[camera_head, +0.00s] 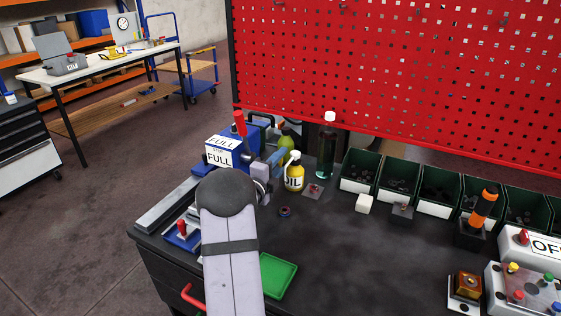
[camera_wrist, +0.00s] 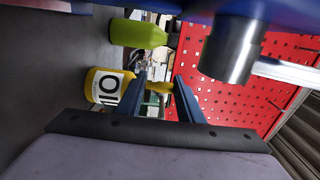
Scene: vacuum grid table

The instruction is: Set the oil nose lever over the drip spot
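The yellow oil bottle (camera_head: 293,178) with an OIL label and white top stands upright on the dark bench, right of my arm. In the wrist view the oil bottle (camera_wrist: 104,86) is beside the left finger, which partly covers it. My gripper (camera_wrist: 159,84) is open, its two dark blue fingers apart. A yellow piece shows in the gap beyond them; I cannot tell whether it belongs to the bottle. A small grey plate with a red mark (camera_head: 313,190) lies right of the bottle; no drip spot is clearly identifiable.
A blue box marked FULL (camera_head: 225,152) stands left of the bottle, and a clear bottle with a white cap (camera_head: 327,150) behind it. A dark round piece (camera_head: 285,211) lies in front. Green bins (camera_head: 358,171) line the back. A green tray (camera_head: 277,277) lies near my arm.

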